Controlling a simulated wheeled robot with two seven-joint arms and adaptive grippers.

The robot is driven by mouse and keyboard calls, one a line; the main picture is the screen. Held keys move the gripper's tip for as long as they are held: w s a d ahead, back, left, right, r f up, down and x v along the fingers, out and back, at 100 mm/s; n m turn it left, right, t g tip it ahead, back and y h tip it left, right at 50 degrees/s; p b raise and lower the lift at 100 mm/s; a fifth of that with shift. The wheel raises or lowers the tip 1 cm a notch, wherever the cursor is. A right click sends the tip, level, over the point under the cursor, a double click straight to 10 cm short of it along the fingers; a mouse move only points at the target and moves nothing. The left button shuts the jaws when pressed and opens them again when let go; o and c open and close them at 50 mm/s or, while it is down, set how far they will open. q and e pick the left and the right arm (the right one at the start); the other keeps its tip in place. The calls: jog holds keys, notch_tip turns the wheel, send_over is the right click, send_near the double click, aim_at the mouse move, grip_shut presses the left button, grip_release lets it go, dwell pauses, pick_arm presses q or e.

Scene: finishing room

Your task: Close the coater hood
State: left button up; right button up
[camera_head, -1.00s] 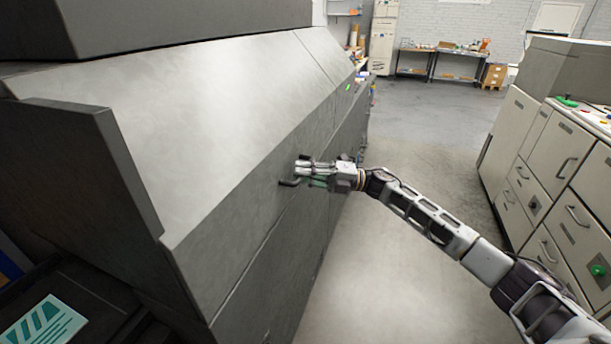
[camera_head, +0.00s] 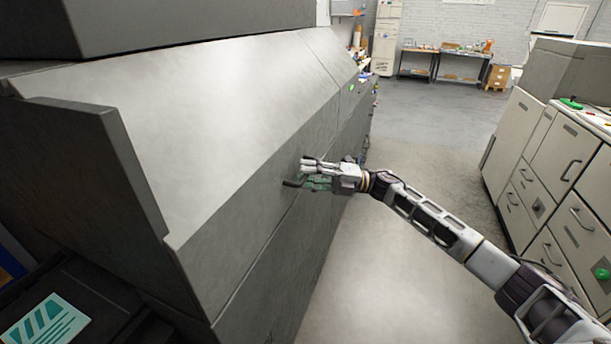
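The coater hood (camera_head: 225,120) is a long grey sloped cover on the machine at left. It appears lowered, its lower edge meeting the dark front panel along a seam. A dark handle (camera_head: 291,183) sticks out of the front face. My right gripper (camera_head: 306,172) is at this handle, its fingers pointing left toward the machine. The fingers look spread, one above and one at the handle's level; I cannot tell whether they touch it. My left gripper is not in view.
A row of pale cabinets (camera_head: 545,185) with drawers stands at right. Clear floor (camera_head: 425,130) lies between it and the machine. Workbenches (camera_head: 445,62) and cardboard boxes (camera_head: 497,77) are at the back wall. A teal-and-white card (camera_head: 45,325) lies at the lower left.

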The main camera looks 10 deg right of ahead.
jog(key=v, duration=1.1)
jog(key=shift+d, duration=0.2)
jog(key=shift+s+f, duration=0.1)
jog(key=shift+s, duration=0.05)
